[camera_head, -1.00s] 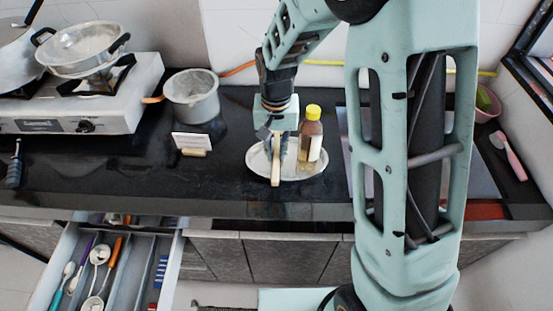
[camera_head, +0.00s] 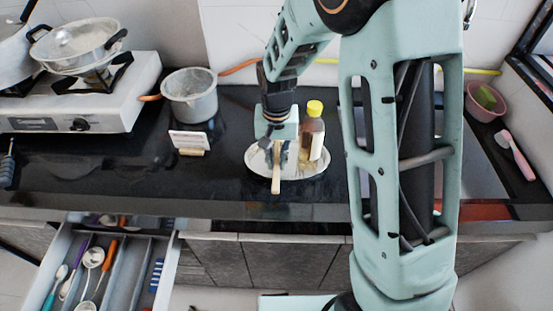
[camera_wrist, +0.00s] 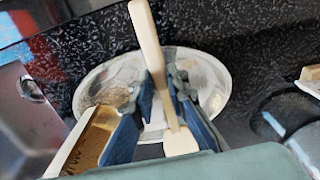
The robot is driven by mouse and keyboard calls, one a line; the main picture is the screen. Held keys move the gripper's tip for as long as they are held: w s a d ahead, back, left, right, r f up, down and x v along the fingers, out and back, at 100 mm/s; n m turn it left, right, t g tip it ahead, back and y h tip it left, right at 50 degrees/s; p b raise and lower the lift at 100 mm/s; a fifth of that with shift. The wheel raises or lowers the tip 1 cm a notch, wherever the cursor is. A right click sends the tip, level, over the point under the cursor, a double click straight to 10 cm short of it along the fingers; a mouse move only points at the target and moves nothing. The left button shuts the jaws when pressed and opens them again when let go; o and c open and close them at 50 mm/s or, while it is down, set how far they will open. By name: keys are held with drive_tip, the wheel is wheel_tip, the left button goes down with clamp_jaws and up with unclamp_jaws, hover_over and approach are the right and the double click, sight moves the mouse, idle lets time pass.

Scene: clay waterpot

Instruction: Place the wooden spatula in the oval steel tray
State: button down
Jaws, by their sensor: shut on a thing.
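The wooden spatula (camera_head: 276,178) is held in my gripper (camera_head: 275,151), with its light end hanging over the near rim of the oval steel tray (camera_head: 318,172). In the wrist view the spatula (camera_wrist: 149,42) runs between the two blue fingers of my gripper (camera_wrist: 161,92), with its wider end towards the wrist. The tray (camera_wrist: 213,84) lies right below it. I cannot tell whether the spatula touches the tray.
A yellow-capped bottle (camera_head: 312,134) stands in the tray, close right of my gripper; it shows in the wrist view (camera_wrist: 92,140). A white card stand (camera_head: 189,140) and grey pot (camera_head: 189,97) are left. An open cutlery drawer (camera_head: 171,270) is below.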

drive_tip(key=c, duration=1.9)
unclamp_jaws()
drive_tip(key=shift+r+p, duration=0.45)
drive_tip(key=shift+r, duration=0.05)
wheel_tip(320, 180, up, 12)
drive_tip(key=shift+s+r+p, duration=0.15)
drive_tip(key=shift+s+p, duration=0.05)
drive_tip(key=shift+p, duration=0.15)
